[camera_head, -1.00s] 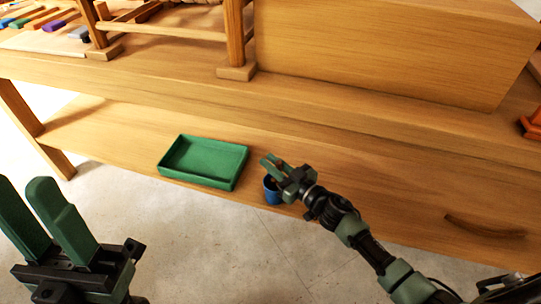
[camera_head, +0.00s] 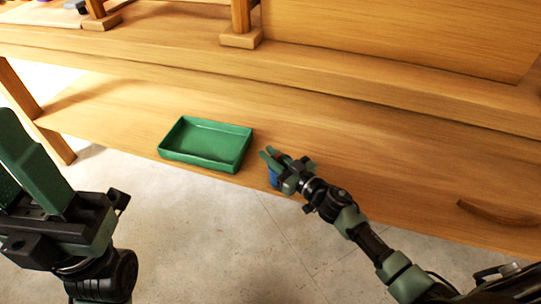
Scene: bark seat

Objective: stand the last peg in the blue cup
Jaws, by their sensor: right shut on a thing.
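The blue cup (camera_head: 273,179) stands on the lower wooden shelf, just right of the green tray. Only a small part of its side shows, because my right gripper covers the rest. My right gripper (camera_head: 273,155) is at the cup, over its top as seen from here. It is shut on the peg, of which at most a small brownish bit shows between the fingers. I cannot tell whether the peg is inside the cup or above it. My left gripper (camera_head: 22,150) is at the left edge, open and empty, well away from the cup.
The empty green tray (camera_head: 238,160) lies on the lower shelf (camera_head: 400,180), close to the left of the cup. The upper bench top (camera_head: 160,42) with wooden posts and a large wooden block overhangs behind. A curved brown piece (camera_head: 498,217) is at the shelf's right front.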

